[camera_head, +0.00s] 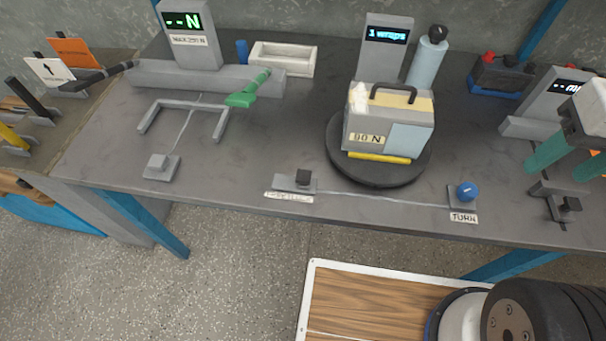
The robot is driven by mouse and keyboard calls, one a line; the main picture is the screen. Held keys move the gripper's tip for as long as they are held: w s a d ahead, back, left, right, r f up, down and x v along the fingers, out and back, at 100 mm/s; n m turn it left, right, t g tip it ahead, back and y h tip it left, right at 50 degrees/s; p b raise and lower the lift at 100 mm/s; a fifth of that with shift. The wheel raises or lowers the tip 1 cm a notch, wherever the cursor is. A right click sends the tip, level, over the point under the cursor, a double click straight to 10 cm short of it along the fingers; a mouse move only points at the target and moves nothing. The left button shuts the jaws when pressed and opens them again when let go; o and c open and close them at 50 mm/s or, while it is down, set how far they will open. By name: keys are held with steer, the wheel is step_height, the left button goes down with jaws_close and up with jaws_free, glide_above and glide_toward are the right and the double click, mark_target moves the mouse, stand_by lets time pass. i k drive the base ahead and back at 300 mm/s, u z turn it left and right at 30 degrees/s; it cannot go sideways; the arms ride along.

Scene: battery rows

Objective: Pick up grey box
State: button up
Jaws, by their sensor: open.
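The grey box (364,136) stands upright on a round black turntable (338,165) near the middle of the bench. It has a black carry handle, a cream top, a "90 N" label, a pale blue panel and a yellow strip along its lower front. A white, crumpled-looking piece sits at its top left corner. My gripper (556,170) is at the right edge, with two teal fingers apart and nothing seen between them. It is well to the right of the box and not touching it. Part of the gripper is cut off by the picture edge.
Behind the box stand a display post (385,38) and a pale blue cylinder (427,62). A blue knob (467,191) and a small black-topped switch (303,179) sit near the bench's front edge. A grey fixture with a green lever (247,92) stands left.

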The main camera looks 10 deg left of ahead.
mark_target(386, 119)
steer(key=z, duration=2.45)
steer(key=k, duration=1.3)
steer(key=u, duration=0.85)
